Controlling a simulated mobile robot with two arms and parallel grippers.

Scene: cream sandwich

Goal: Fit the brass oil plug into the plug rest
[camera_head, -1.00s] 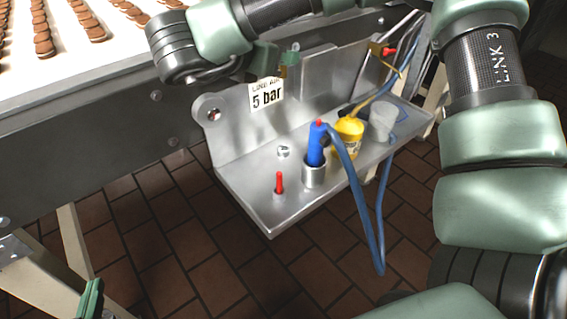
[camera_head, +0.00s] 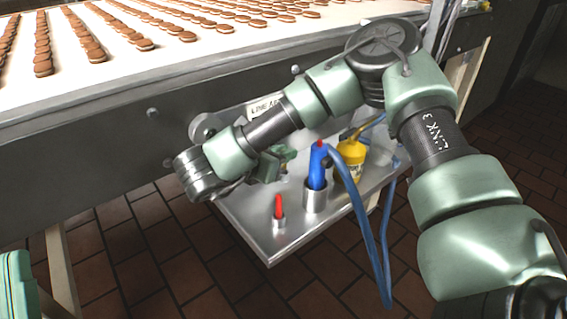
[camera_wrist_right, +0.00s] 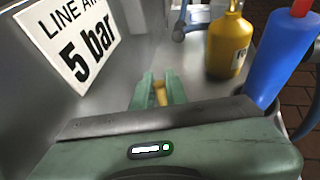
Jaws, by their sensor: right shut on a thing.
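My right gripper (camera_head: 284,156) is low over the left part of the metal shelf, left of the blue bottle. In the right wrist view its green fingers (camera_wrist_right: 158,92) are shut on the brass oil plug (camera_wrist_right: 160,96), of which a small yellow-brass part shows between them. The plug's lower end is hidden. I cannot make out the plug rest; my right gripper and wrist cover part of the shelf. A green part of my left gripper (camera_head: 18,287) shows at the lower left edge, far from the shelf; its jaws are unclear.
The metal shelf (camera_head: 268,245) holds a red-handled item (camera_head: 278,207) in a small socket, a blue bottle (camera_head: 316,168) in a metal cup with a blue hose, and a yellow container (camera_head: 351,153). The conveyor (camera_head: 200,62) with sandwich biscuits runs behind.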

